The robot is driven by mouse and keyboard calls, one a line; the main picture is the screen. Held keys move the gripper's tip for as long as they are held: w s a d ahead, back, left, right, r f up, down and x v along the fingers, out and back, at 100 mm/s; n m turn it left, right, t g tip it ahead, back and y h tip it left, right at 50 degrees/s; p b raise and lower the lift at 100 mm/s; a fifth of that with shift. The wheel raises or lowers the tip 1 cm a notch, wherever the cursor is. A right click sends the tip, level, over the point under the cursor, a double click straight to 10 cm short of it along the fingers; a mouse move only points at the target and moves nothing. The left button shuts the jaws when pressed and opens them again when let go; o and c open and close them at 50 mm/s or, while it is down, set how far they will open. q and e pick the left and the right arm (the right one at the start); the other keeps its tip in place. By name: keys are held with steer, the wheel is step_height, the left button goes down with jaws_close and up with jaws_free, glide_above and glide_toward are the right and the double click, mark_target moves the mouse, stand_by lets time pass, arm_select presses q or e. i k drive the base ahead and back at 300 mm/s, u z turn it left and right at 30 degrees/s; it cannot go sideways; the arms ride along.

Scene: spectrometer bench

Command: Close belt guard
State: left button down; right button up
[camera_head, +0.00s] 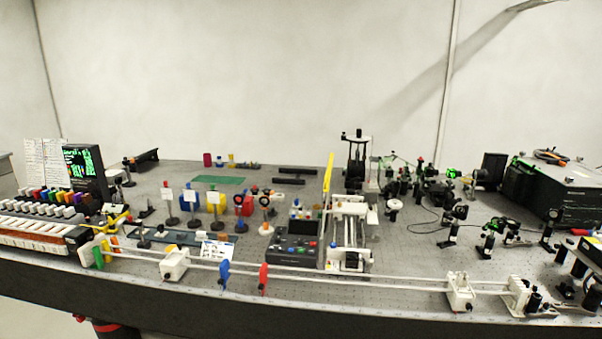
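A thin yellow panel (328,174), which looks like the belt guard, stands nearly upright and is seen almost edge-on. It rises at the back left edge of a white framed mechanism (348,228). The mechanism's top is uncovered, with pale rails or rollers running front to back. The belt itself is too small to make out. Neither of my grippers is in view.
A dark control box (294,243) with coloured buttons stands directly left of the mechanism. A long white rail (380,283) with blue and red holders (263,279) runs along the bench front. Optical mounts crowd the right, near a large black box (555,190).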

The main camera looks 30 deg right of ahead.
mark_target(327, 174)
steer(key=z, duration=0.6)
steer(key=i, duration=0.9)
steer(key=z, duration=0.7)
